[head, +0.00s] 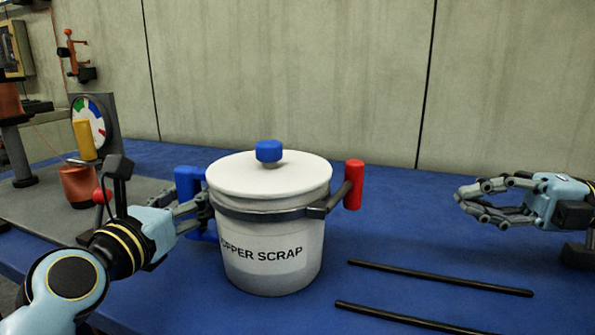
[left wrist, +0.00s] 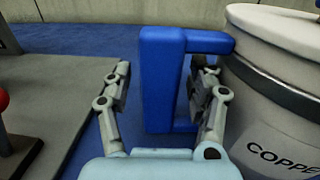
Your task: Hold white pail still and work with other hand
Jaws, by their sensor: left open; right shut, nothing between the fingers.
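The white pail (head: 272,240) stands upright on the blue table, its white lid (head: 240,172) on top with a blue knob (head: 269,151). It has a red handle (head: 353,185) on its right and a blue handle (head: 188,184) on its left. My left gripper (head: 200,205) is open at the blue handle. In the left wrist view the blue handle (left wrist: 160,80) stands between the fingers of the left gripper (left wrist: 160,85), one finger passing between handle and pail. My right gripper (head: 468,200) is shut and empty, apart from the pail at the far right.
Two black rods (head: 440,278) lie on the blue table (head: 400,235) right of the pail. At left, a grey plate (head: 40,195) carries a copper-coloured cup (head: 77,186) and a gauge (head: 92,122). A concrete wall (head: 300,70) stands behind. The table between pail and right gripper is clear.

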